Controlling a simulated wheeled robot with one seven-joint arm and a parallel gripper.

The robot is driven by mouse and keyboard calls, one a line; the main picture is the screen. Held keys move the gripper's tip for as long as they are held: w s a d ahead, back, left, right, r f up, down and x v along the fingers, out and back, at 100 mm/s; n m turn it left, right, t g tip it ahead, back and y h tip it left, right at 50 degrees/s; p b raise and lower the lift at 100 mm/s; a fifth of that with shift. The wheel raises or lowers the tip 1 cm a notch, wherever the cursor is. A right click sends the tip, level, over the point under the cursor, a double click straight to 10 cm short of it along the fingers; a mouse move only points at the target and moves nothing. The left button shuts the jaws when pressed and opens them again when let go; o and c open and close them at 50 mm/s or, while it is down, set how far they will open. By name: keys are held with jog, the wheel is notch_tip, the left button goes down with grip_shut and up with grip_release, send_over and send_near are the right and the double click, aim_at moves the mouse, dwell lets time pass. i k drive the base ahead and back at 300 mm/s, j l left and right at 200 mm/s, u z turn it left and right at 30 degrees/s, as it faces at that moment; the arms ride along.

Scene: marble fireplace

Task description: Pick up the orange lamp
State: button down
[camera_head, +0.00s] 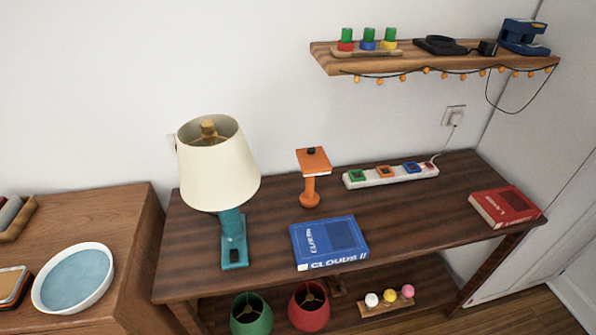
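The orange lamp (311,178) is small, with a flat squarish head, a short stem and a round foot. It stands upright on the dark wooden table (420,226), near the wall. A larger lamp with a cream shade (215,168) and a teal base (233,240) stands to its left. A blue book (328,242) lies in front of it. My gripper is not in view.
A white power strip (391,174) lies right of the orange lamp. A red book (505,206) lies at the table's right. A wall shelf (330,62) with a string of lights hangs above. Green (251,315) and red (308,307) shades sit below. A cabinet (112,230) stands left.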

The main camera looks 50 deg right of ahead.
aim_at(317, 164)
jog(key=i+j+z, duration=0.1)
jog(key=j+z, duration=0.3)
jog(key=i+j+z, duration=0.1)
jog(key=j+z, duration=0.7)
